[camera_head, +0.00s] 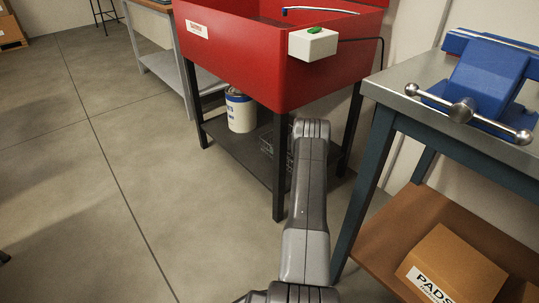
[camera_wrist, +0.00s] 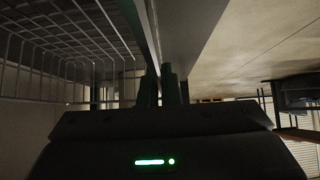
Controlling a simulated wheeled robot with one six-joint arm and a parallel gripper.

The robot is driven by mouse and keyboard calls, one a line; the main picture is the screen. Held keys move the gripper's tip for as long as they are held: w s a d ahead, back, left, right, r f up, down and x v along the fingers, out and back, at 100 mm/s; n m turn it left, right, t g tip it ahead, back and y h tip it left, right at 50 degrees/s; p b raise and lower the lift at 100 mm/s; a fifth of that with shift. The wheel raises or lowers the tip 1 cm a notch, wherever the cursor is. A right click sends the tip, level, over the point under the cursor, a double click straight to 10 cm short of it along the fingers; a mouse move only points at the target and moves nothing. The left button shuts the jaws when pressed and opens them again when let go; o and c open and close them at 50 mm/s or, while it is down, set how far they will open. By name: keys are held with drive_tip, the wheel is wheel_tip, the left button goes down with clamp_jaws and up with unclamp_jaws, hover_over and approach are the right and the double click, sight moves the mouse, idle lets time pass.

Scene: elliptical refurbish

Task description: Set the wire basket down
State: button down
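The wire basket (camera_head: 268,147) is at the right of the dark lower shelf under the red sink, partly hidden by my arm and a leg. In the wrist view the wire basket (camera_wrist: 50,66) fills the left side, upside down in the picture, with its wire bottom near the shelf. My gripper (camera_wrist: 161,84) has its two dark fingers close together beside the basket's right side. The dim light hides whether a wire is between them. In the head view the fingers are hidden behind my arm.
The lower shelf (camera_head: 236,160) also bears a white and blue bucket (camera_head: 240,110), left of the basket. Black legs frame the sink (camera_head: 270,70). At right stands a workbench (camera_head: 400,95) with a blue vise (camera_head: 485,80) and a cardboard box (camera_head: 455,265) below.

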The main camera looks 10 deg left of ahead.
drive_tip(key=w+a, duration=0.1)
drive_tip(key=w+a+b, duration=0.1)
drive_tip(key=a, duration=0.1)
drive_tip(key=shift+w+a, duration=0.2)
drive_tip(key=shift+w, duration=0.2)
wheel_tip(320, 180, down, 4)
drive_tip(key=shift+r+b, duration=0.2)
drive_tip(key=shift+b, duration=1.05)
drive_tip(key=shift+r, duration=0.1)
drive_tip(key=c, duration=1.6)
unclamp_jaws()
drive_tip(key=shift+f, duration=0.2)
drive_tip(key=shift+c, duration=0.2)
